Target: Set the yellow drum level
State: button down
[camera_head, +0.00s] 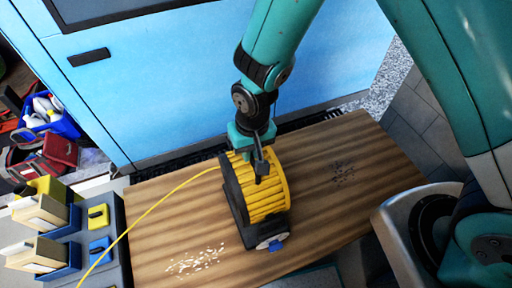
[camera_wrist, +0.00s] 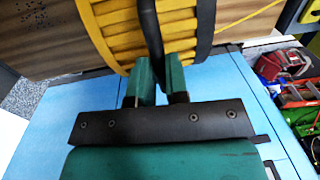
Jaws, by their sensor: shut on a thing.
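The yellow drum (camera_head: 264,198) is a ribbed yellow cylinder with dark side rims, over the wooden table's middle. A yellow cable runs from it to the lower left. A pale round hub and a blue part (camera_head: 277,246) show at its near end. My gripper (camera_head: 261,160) is above the drum, pointing down. In the wrist view my gripper (camera_wrist: 160,76) is shut on a dark bar (camera_wrist: 151,35) that crosses the yellow drum (camera_wrist: 115,30). The drum looks tilted in the head view; I cannot tell whether its underside touches the table.
The wooden table (camera_head: 165,225) bears pale flecks (camera_head: 197,262) at front left and dark flecks (camera_head: 342,173) at right. A grey tray with blue and yellow boxes (camera_head: 45,235) stands at left. A blue cabinet (camera_head: 150,90) rises behind the table. Red and blue bins lie at far left.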

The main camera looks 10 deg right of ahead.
jog(key=shift+d+f, duration=0.1)
jog(key=shift+d, duration=0.05)
jog(key=c, duration=1.1)
grip_release()
jog(key=r+b, duration=0.1)
jog(key=r, duration=0.4)
jog(key=r+b, duration=0.1)
jog(key=r, duration=0.5)
jog(key=d+r+b, duration=0.1)
jog(key=r, duration=0.5)
jog(key=shift+w+r, duration=0.15)
jog(key=shift+r, duration=0.1)
jog(key=s+d+r+n+y+b, duration=0.1)
jog(key=s+d, duration=0.1)
jog(key=s, duration=0.2)
jog(key=s+d+r+n+y+b, duration=0.1)
jog(key=s+d+n, duration=0.1)
jog(key=s, duration=0.3)
jog(key=s+d+r+n+y+b, duration=0.1)
jog(key=s+d, duration=0.2)
jog(key=s, duration=0.1)
jog(key=shift+s+r+n, duration=0.2)
jog(key=shift+s+n, duration=0.2)
